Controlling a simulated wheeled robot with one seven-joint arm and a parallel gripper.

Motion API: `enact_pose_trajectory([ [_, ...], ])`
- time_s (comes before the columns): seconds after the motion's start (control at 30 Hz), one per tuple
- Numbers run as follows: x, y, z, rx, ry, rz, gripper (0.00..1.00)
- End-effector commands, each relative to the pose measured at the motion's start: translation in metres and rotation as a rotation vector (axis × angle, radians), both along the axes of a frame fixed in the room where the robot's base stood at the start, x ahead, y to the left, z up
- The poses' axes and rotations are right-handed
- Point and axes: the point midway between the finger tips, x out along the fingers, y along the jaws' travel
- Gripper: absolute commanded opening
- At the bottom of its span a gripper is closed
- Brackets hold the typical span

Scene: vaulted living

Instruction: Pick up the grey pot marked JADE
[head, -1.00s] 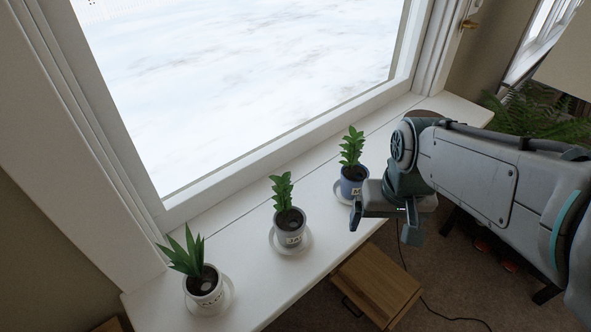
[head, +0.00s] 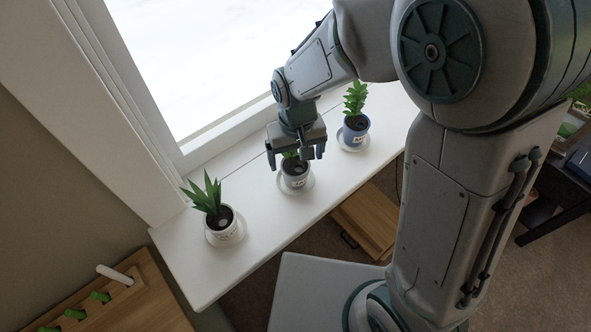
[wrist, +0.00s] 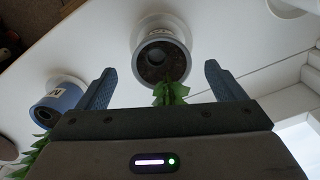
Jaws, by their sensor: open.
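The grey pot (head: 295,183) stands upright on a white saucer (head: 312,187) in the middle of the windowsill, holding a leafy green plant. Its label is too small to read fully now; the earlier head view shows "JA". My gripper (head: 298,161) is open and empty, pointing down just above this pot and hiding most of its plant. In the wrist view the grey pot (wrist: 161,38) is ahead, between the lines of the two open fingers (wrist: 159,67). The leaves (wrist: 170,93) reach back between the fingers. I see no finger contact with the pot.
A white pot (head: 225,231) with a spiky plant stands at the sill's left end. A blue pot (head: 356,135) stands to the right on its saucer, and beside the finger in the wrist view. The window frame (head: 205,151) runs behind. Bare sill (head: 265,230) lies between pots.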

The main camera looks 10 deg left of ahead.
Motion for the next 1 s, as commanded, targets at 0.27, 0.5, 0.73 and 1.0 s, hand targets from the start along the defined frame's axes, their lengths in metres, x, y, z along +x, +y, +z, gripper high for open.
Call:
enact_pose_trajectory([
  [0.27,0.0,0.001,-0.019,-0.001,0.002,0.001,0.89],
  [0.5,0.001,0.002,-0.049,-0.003,0.003,0.001,0.89],
  [0.73,0.002,0.003,-0.063,0.0,-0.001,0.0,0.89],
  [1.0,0.002,0.003,-0.063,0.0,-0.001,0.001,0.7],
])
